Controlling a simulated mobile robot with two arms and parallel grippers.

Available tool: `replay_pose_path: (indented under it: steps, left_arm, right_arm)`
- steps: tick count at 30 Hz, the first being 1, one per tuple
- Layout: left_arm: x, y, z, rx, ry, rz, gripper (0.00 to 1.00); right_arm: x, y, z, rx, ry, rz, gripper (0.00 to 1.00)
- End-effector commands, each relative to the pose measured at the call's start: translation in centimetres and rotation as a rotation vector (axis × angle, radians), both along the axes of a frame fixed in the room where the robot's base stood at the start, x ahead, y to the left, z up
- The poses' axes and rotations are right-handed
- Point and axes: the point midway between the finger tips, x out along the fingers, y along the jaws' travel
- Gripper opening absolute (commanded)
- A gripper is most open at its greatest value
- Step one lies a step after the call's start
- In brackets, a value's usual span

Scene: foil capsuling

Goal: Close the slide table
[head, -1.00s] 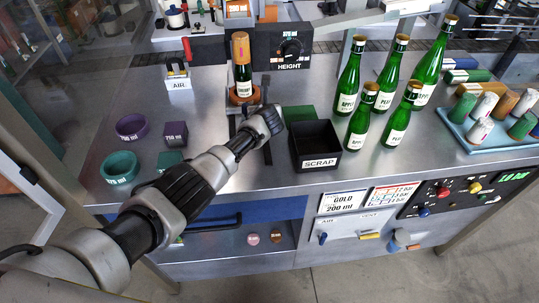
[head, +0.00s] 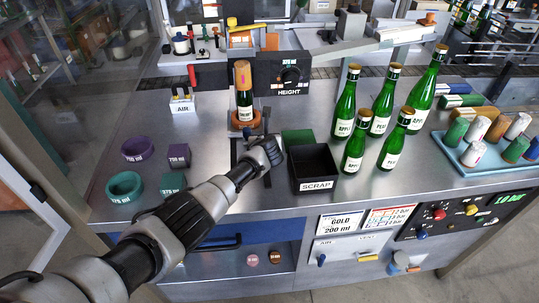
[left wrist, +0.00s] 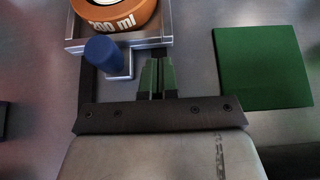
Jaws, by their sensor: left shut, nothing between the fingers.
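The slide table shows in the left wrist view as a grey metal carriage (left wrist: 75,45) with an upright blue knob (left wrist: 103,55) on its near side. It carries an orange ring (left wrist: 128,22) marked 200 ml. In the head view a green bottle with a gold-orange cap (head: 243,88) stands in the orange ring (head: 246,121) below the HEIGHT unit. My left gripper (left wrist: 157,65) is shut and empty, its fingertips just right of the blue knob, close to the carriage; I cannot tell if they touch. In the head view the left gripper (head: 270,150) is in front of the bottle.
A black SCRAP bin (head: 316,184) and a flat green block (head: 298,137) are right of the gripper. Several green bottles (head: 387,152) and a blue tray (head: 466,158) stand further right. Purple (head: 138,148) and teal (head: 124,186) rings lie left. A blue-fronted drawer (head: 220,232) is below.

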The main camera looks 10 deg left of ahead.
Motion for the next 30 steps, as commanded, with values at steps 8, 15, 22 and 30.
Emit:
replay_pose_path:
  steps: [8, 15, 22, 30]
  left_arm:
    - [-2.0, -0.4, 1.3, 0.0, 0.0, 0.0, 0.0]
    - [-4.7, -1.2, 2.8, -0.002, 0.0, 0.0, 0.0]
    - [-7.2, -2.0, 4.2, 0.0, 0.0, 0.0, 0.0]
    - [-8.5, -2.3, 4.9, 0.0, 0.002, 0.002, 0.0]
  right_arm:
    - [-1.7, -0.8, 1.8, -0.011, 0.025, 0.002, 0.61]
    - [0.3, -0.3, 2.7, -0.004, -0.005, 0.001, 0.61]
    - [0.7, 0.5, 2.6, 0.007, -0.011, -0.002, 0.61]
    - [-1.1, 0.4, 2.5, 0.005, 0.015, -0.001, 0.61]
